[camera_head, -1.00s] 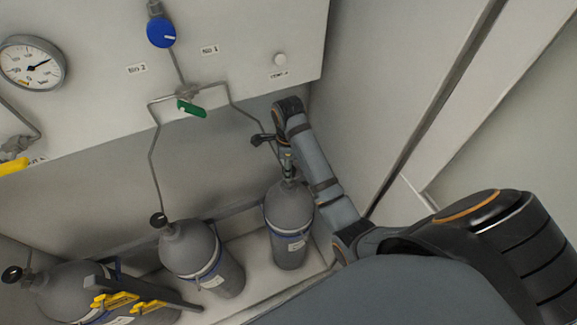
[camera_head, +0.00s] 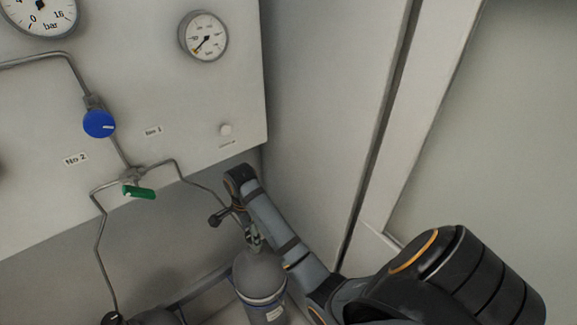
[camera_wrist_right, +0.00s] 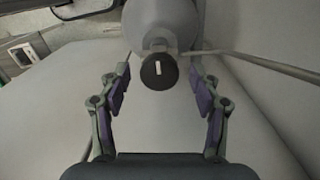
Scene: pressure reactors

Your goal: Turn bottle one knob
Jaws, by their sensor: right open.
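Bottle one is the grey gas bottle (camera_head: 260,278) with a blue band, standing in the right corner below the panel in the head view. Its knob (camera_wrist_right: 158,72) is a round black disc with an upright white mark, seen face-on in the right wrist view. My right gripper (camera_wrist_right: 160,88) is open, with one finger on each side of the knob and a visible gap to it on both sides. In the head view the right arm reaches in from the right and largely hides the gripper and knob at the bottle's top. My left gripper is out of view.
The panel above carries a blue knob (camera_head: 99,124), a green valve handle (camera_head: 139,192), a pressure gauge (camera_head: 203,37) and thin pipes. A second bottle (camera_head: 157,317) shows at the bottom edge.

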